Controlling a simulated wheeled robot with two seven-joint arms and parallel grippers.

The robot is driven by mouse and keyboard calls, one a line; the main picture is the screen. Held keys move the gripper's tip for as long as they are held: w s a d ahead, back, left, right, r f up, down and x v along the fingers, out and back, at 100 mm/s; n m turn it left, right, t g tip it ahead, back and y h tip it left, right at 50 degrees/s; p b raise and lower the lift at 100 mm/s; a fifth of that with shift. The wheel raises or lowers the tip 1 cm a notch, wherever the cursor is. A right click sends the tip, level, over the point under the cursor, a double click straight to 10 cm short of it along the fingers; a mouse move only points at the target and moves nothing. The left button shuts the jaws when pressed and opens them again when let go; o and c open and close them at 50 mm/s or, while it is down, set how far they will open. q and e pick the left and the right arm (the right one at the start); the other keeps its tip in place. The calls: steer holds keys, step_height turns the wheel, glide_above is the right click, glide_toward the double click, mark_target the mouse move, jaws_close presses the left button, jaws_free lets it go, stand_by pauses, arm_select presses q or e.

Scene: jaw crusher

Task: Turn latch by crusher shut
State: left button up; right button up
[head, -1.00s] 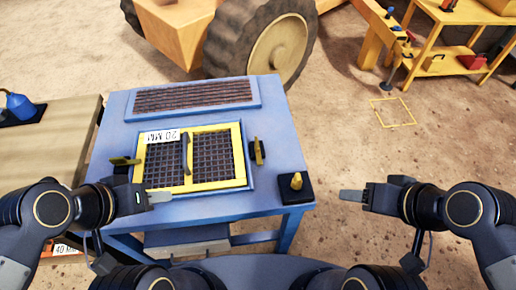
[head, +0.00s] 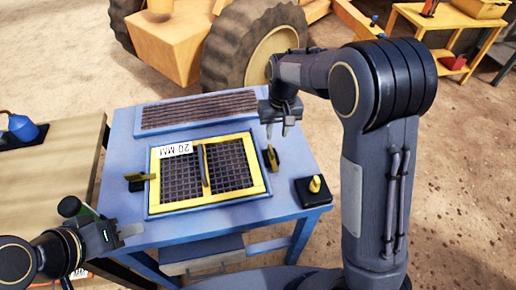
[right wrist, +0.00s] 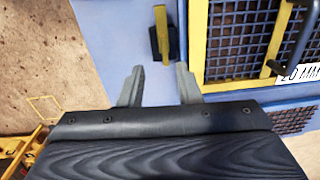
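The yellow-framed screen (head: 262,182) marked 20 MM lies in the blue crusher table (head: 125,213). The right latch (head: 271,158) has a yellow bar on a dark base; the bar runs alongside the frame, apart from it. The left latch (head: 140,177) has its bar pointing across toward the frame. My right gripper (head: 279,129) is open and empty, just above and beyond the right latch. In the right wrist view the latch (right wrist: 161,33) shows ahead between the spread fingers (right wrist: 160,86). My left gripper (head: 130,231) is at the table's front left; its finger gap is unclear.
A black box with a yellow knob (head: 314,186) sits at the table's right corner. A dark handle (head: 205,165) crosses the screen. A wooden bench (head: 60,165) with a blue bottle (head: 20,127) stands left. A large wheel (head: 255,50) stands behind.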

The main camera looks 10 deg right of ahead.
mark_target(271, 149)
steer(key=shift+w+a+f, duration=0.45)
steer(key=shift+a+f, duration=0.1)
steer(key=shift+a, duration=0.05)
step_height(271, 149, down, 8)
steer(key=shift+r, duration=0.25)
jaws_close()
